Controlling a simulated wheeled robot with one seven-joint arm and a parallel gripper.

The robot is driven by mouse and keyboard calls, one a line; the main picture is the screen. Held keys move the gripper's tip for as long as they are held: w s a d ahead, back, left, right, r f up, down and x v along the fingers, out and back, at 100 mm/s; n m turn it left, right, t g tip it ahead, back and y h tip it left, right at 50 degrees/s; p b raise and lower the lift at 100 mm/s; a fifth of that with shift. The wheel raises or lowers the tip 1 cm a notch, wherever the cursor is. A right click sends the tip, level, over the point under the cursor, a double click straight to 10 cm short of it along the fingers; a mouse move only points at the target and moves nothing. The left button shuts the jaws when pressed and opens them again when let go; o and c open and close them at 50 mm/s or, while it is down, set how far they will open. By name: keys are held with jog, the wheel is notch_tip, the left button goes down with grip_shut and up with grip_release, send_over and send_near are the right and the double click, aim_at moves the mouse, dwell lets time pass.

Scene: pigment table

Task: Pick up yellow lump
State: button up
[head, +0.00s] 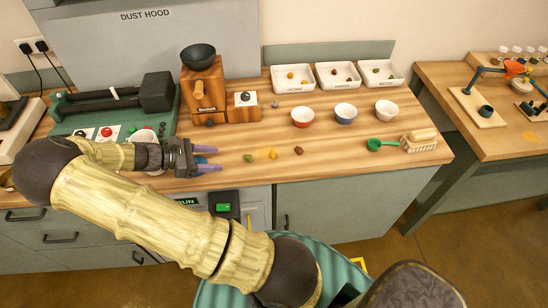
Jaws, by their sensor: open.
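A small yellow lump (272,154) lies on the wooden table (340,155) near its front edge. An olive-green lump (248,158) lies just left of it and a brown lump (298,150) lies to its right. My gripper (207,158) is left of the lumps, over the table, with its bluish fingers pointing right toward them. It is open and apart from the lumps, with nothing seen between the fingers.
Red (303,117), blue (346,113) and white (386,110) bowls stand behind the lumps, with white trays (293,87) farther back. A wooden grinder (205,92) stands behind my gripper.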

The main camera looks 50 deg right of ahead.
jog(key=shift+w+d, duration=0.1)
jog(key=shift+w, duration=0.1)
jog(key=shift+s+d, duration=0.1)
jog(key=p, duration=0.3)
send_near(270, 156)
jog(key=x, duration=0.2)
jog(key=shift+s+f, duration=0.15)
jog(key=shift+f, duration=0.2)
jog(key=shift+d, duration=0.1)
jog(key=shift+s+d, duration=0.15)
jog(key=shift+d, duration=0.1)
jog(key=p+x, duration=0.2)
jog(key=x, duration=0.2)
jog(key=shift+d, duration=0.4)
